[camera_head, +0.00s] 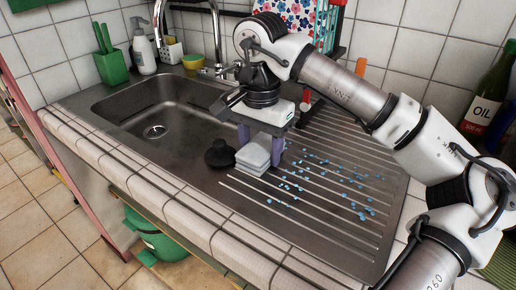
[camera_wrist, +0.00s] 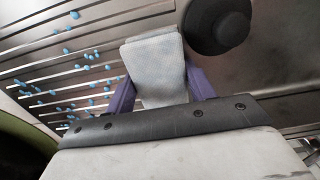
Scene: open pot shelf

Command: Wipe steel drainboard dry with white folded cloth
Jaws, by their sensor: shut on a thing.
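My gripper (camera_head: 261,144) is shut on the white folded cloth (camera_head: 254,157), which sits low at the left part of the ribbed steel drainboard (camera_head: 330,228). In the wrist view, the cloth (camera_wrist: 153,66) lies between the two purple fingers of my gripper (camera_wrist: 160,85). Blue water drops (camera_head: 345,180) are scattered over the drainboard to the right of the cloth. They also show at the left of the wrist view (camera_wrist: 68,50). I cannot tell for sure whether the cloth touches the steel.
A black round stopper (camera_head: 220,154) is just left of the cloth; it also shows in the wrist view (camera_wrist: 218,22). The sink basin (camera_head: 150,112) lies further left, with a faucet (camera_head: 213,60) behind. An oil bottle (camera_head: 490,92) stands at the back right. The tiled counter edge (camera_head: 190,205) runs along the front.

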